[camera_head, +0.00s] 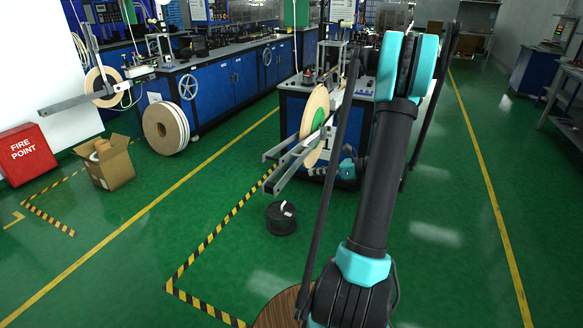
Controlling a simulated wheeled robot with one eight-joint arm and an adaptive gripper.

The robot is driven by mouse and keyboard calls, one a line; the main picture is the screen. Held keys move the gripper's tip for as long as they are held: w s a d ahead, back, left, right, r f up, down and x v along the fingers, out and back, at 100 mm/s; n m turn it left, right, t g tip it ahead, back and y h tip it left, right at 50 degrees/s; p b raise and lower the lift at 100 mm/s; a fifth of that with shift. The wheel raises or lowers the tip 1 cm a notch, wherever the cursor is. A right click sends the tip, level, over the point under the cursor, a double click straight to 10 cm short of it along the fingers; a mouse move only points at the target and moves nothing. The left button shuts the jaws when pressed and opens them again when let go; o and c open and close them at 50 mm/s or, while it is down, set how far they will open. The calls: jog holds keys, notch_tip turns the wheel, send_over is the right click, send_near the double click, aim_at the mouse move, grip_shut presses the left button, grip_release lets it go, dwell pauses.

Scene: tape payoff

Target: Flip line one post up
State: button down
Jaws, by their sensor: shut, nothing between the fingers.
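The nearer tape payoff has a metal two-rail frame (287,170) reaching out from a blue machine. A large tan tape reel (316,122) with a green centre stands upright on it. I cannot tell which part is the post or how it is set. My arm rises in front and hides the machine's right side. My teal wrist shows beside the frame, low and right of the reel. My gripper (320,171) is small and dark there, shut and empty, just right of the rails. I cannot tell whether it touches the frame.
A black spool (281,218) lies on the floor below the frame. A second payoff with a reel (101,87), standing reels (166,128), a cardboard box (107,163) and a red fire-point box (25,154) are left. The green floor is clear at right.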

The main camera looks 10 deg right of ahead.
jog(key=x, duration=1)
jog(key=shift+w+d+r, duration=0.1)
jog(key=shift+w+r, duration=0.05)
jog(key=shift+r, duration=0.8)
jog(key=shift+w+d+r, duration=0.1)
jog(key=shift+r, duration=0.9)
